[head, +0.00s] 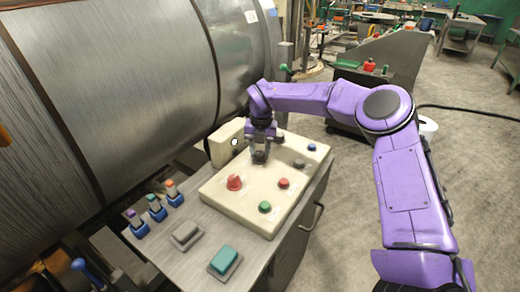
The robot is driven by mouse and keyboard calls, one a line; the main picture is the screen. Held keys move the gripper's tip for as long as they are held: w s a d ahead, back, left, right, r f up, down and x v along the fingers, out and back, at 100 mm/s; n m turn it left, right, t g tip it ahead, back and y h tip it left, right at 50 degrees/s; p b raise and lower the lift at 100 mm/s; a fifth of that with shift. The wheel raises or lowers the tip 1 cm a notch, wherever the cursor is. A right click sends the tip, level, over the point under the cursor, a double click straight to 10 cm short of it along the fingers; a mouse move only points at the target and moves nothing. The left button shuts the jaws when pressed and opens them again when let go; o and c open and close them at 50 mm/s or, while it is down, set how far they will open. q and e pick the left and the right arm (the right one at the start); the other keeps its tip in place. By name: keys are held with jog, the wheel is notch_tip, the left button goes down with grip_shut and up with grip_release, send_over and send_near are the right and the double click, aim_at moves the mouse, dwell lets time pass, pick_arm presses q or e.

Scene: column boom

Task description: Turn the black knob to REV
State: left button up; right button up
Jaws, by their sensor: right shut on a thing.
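My right gripper (262,146) points down at the back part of the cream control panel (225,199). It is shut on the black knob (260,157), which is mostly hidden between and under the fingers. The knob's pointer and any REV marking around it are too small or covered to read. My left gripper is not in view.
The panel also carries a red knob (234,183), a red button (284,183), a green button (265,207), a blue button (312,147) and a dark grey control (299,163). A large metal roll (120,70) lies behind.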

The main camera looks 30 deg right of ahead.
aim_at(261, 153)
jog(key=shift+n, duration=0.5)
jog(key=o, duration=1)
jog(key=shift+o, duration=0.2)
notch_tip(261, 153, up, 10)
jog(key=b, duration=0.1)
jog(key=shift+s+r, duration=0.15)
jog(key=shift+r, duration=0.1)
jog(key=shift+d, duration=0.1)
